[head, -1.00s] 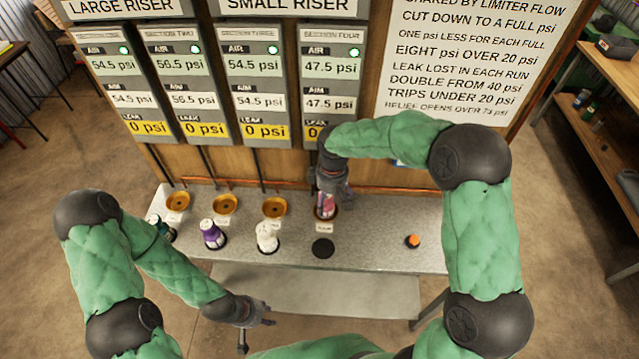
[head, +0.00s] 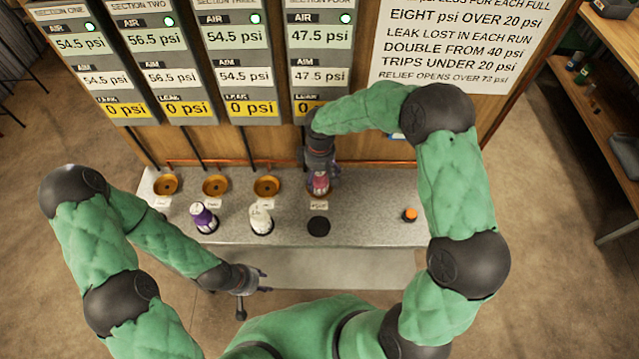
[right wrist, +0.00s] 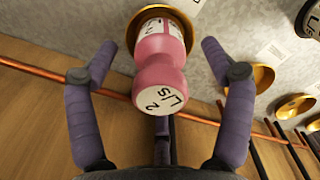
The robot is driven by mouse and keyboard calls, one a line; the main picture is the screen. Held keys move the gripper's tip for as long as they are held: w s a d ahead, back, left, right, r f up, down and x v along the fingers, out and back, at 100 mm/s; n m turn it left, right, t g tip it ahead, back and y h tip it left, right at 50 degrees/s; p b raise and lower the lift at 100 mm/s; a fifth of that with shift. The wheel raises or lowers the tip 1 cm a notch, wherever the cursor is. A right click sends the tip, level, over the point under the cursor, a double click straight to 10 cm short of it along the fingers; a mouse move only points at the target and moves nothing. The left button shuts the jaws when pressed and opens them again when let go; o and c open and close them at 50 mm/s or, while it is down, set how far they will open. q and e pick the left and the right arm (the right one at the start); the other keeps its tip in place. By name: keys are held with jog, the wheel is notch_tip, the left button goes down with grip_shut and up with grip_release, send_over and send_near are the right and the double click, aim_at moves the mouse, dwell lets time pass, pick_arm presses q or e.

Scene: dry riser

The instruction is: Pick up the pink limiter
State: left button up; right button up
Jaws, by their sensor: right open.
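The pink limiter (right wrist: 162,82) has a white label band and a rounded top marked "2 L/s". It stands in a brass seat (right wrist: 133,22) at the back of the bench, below the section four panel. In the head view the limiter (head: 320,183) is partly covered by my right gripper (head: 320,172). In the right wrist view my right gripper (right wrist: 158,65) is open, with one finger on each side of the limiter and visible gaps between. My left gripper (head: 262,281) is empty in front of the bench, its fingers spread apart.
A purple-and-white limiter (head: 203,217) and a white one (head: 261,219) stand on the bench (head: 365,215). A black round pad (head: 318,226) is bare, and a small orange item (head: 410,215) sits at right. Three brass seats are empty. Copper pipe and black risers run behind.

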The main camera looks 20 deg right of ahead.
aim_at(319, 182)
notch_tip(319, 182, down, 4)
jog(key=shift+w+f+b, duration=0.1)
jog(key=shift+w+b, duration=0.05)
jog(key=shift+b, duration=0.2)
jog(key=c, duration=1.5)
jog(key=shift+r, duration=0.2)
jog(key=shift+c, duration=0.2)
